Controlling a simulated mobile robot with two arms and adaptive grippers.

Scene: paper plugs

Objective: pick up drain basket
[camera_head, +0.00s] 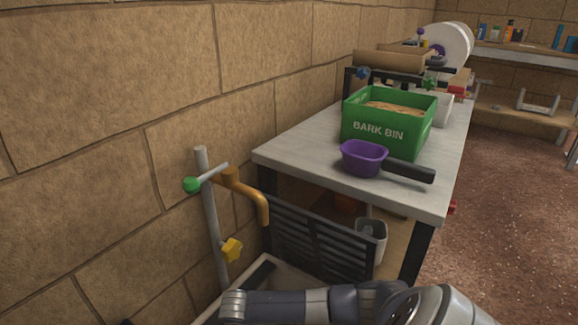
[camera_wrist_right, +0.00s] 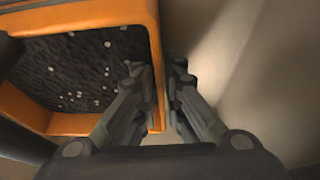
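An orange open-topped basket (camera_wrist_right: 90,13), which I take as the drain basket, fills the left of the right wrist view. Its bottom is dark and rough with small pale specks. My right gripper (camera_wrist_right: 161,75) has its fingers close together on either side of the basket's right wall, one inside and one outside. It looks shut on that wall. In the head view my right arm reaches left across the bottom, and its fingers and this basket are hidden. My left gripper is in neither view.
A pale basin rim (camera_head: 292,270) shows below an orange tap (camera_head: 256,197) on a grey pipe. A grey table (camera_head: 300,143) holds a green bark bin (camera_head: 392,130) and a purple scoop (camera_head: 362,158) with a black handle. A stone wall stands close on the left.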

